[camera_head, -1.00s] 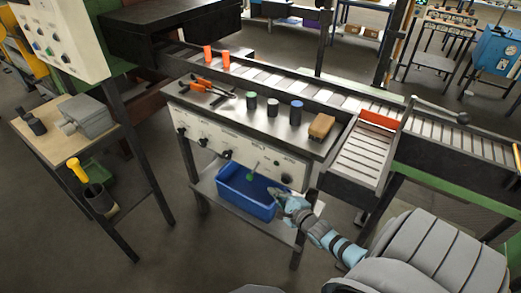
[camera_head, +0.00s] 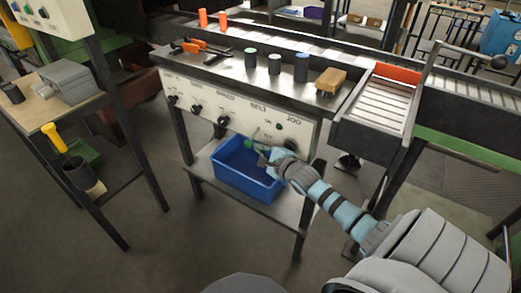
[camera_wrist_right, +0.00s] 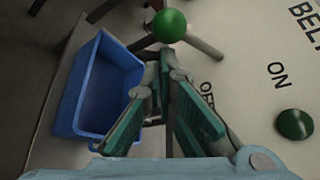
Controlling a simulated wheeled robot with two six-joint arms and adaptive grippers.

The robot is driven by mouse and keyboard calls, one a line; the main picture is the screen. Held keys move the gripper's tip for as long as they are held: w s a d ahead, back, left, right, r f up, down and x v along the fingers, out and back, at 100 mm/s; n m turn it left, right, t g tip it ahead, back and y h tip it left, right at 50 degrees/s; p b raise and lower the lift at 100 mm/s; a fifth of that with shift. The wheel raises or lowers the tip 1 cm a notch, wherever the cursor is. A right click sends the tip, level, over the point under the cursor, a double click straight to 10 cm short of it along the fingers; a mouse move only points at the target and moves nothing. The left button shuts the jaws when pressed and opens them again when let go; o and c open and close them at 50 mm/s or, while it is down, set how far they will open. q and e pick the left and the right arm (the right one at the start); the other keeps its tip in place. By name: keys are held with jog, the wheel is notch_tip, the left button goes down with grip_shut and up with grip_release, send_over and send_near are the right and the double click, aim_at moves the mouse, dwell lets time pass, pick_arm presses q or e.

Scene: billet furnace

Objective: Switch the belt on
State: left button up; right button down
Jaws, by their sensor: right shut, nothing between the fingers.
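The control panel (camera_head: 235,112) is the pale front face of the metal table, with a BELT label. In the right wrist view, the words ON and OFF show on the panel face (camera_wrist_right: 245,70). A lever with a green ball end (camera_wrist_right: 169,25) stands out from the panel; the ball also shows in the head view (camera_head: 255,143). A round dark green button or lamp (camera_wrist_right: 294,124) sits beside the ON word. My right gripper (camera_head: 265,155) is shut and empty, close below the lever ball in the head view. Touching cannot be told. My left gripper is out of view.
A blue bin (camera_head: 246,172) stands on the shelf under the panel. The tabletop holds several cylinders, a wooden brush-like block (camera_head: 331,80) and orange-handled tools (camera_head: 204,47). A conveyor (camera_head: 440,90) runs behind. A side stand (camera_head: 62,100) is at left, with floor between.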

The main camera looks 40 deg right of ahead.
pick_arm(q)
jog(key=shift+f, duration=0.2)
pick_arm(e)
jog(key=shift+w+r, duration=0.1)
pick_arm(q)
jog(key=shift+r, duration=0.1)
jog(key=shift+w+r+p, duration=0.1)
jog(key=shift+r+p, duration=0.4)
jog(key=shift+p, duration=0.1)
pick_arm(e)
jog(key=shift+a+r+m, duration=0.1)
jog(key=shift+r+m, duration=0.05)
jog(key=shift+m, duration=0.15)
